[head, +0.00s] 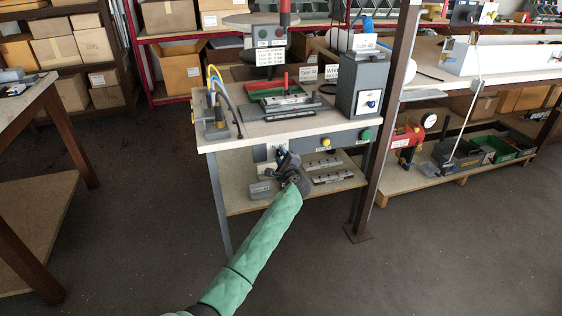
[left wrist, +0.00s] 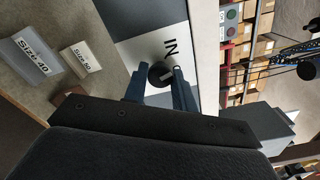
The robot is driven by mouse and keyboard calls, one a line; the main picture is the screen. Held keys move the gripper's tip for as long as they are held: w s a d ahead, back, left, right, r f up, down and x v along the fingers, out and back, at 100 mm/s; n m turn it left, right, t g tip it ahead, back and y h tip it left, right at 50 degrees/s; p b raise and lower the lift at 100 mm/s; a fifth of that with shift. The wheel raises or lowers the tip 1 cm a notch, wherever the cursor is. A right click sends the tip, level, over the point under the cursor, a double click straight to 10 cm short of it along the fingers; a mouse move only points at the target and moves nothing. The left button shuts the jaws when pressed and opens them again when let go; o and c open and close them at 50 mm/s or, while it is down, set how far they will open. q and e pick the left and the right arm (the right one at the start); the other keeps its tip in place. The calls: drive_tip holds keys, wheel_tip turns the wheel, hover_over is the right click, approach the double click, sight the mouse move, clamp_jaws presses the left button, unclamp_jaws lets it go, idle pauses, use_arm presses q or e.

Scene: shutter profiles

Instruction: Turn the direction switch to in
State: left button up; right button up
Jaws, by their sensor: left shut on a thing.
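The direction switch is a round dark knob (left wrist: 158,76) on a white plate (left wrist: 150,48) printed "IN" in the left wrist view. My left gripper (left wrist: 161,80) has its two blue-grey fingers on either side of the knob and is shut on it. I cannot clearly tell which way the knob points. In the head view my left gripper (head: 286,161) is at the front panel of the workbench, left of the yellow button (head: 326,143). There it hides the knob and most of the plate. My right gripper is not in view.
The workbench top (head: 222,141) carries a grey box (head: 362,85), trays and cables. A green button (head: 366,134) is on the panel's right. Blocks lie on the lower shelf (head: 238,206), including one marked "Size 40" (left wrist: 32,55). A brown post (head: 385,130) stands at right.

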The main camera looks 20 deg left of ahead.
use_arm(q)
drive_tip(key=shift+f+n, duration=0.2)
drive_tip(key=shift+n, duration=0.1)
drive_tip(key=n+b, duration=0.3)
drive_tip(key=shift+b, duration=0.4)
drive_tip(key=shift+r+n+b, duration=0.15)
drive_tip(key=shift+n+b, duration=0.95)
drive_tip(key=shift+n, duration=0.1)
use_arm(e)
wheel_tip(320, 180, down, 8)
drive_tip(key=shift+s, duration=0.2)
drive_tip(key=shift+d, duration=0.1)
use_arm(q)
drive_tip(key=o, duration=1)
drive_tip(key=v, duration=0.7)
drive_tip(key=shift+s+d, duration=0.2)
drive_tip(key=shift+s, duration=0.15)
